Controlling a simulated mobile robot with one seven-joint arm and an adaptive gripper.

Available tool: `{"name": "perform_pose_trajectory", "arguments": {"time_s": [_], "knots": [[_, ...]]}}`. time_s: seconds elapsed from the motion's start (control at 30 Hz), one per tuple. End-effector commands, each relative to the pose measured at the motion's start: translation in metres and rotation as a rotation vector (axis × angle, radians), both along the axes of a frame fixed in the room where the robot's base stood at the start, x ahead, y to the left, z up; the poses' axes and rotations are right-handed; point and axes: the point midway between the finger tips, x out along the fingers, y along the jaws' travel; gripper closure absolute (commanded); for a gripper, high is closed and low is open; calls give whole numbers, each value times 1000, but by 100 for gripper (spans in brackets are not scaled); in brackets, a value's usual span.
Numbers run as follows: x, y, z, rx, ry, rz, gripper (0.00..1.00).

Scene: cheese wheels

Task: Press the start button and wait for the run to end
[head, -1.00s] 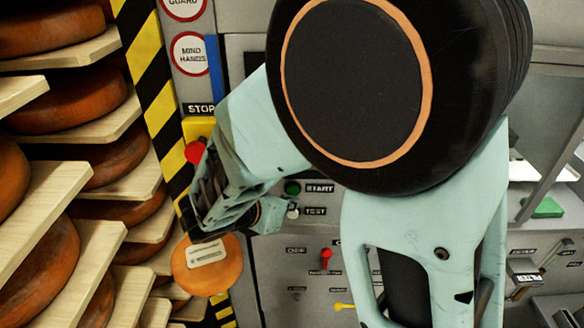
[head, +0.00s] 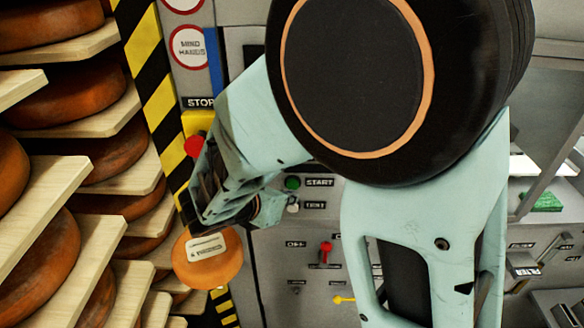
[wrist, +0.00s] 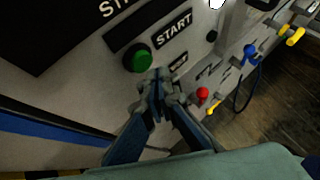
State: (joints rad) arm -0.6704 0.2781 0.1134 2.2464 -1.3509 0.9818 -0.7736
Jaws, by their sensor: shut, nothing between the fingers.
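The green start button (head: 292,183) sits on the grey panel beside its START label (head: 319,182). In the wrist view the green button (wrist: 138,58) stands out clearly, round and unlit. My gripper (wrist: 157,80) is shut and empty, its tips just below and right of the green button in that picture. The tips appear apart from the button, but the gap in depth is hard to judge. In the head view my arm hides most of the gripper. A pale button (head: 292,207) with a TEST label is below the green one.
A red stop button (head: 194,146) on yellow is left of my wrist. An orange cheese wheel (head: 207,272) with a label is below it. Shelves of cheese wheels (head: 75,95) fill the left. A red lever (head: 326,249) and yellow lever (head: 344,300) stick out lower on the panel.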

Motion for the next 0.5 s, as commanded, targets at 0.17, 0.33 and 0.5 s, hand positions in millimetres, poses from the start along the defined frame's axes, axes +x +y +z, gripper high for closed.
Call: {"name": "perform_pose_trajectory", "arguments": {"time_s": [0.17,0.33,0.5], "knots": [[0,0,0,0,0,0,100],[3,0,0,1,0,-1,100],[8,-1,0,0,0,-1,100]]}}
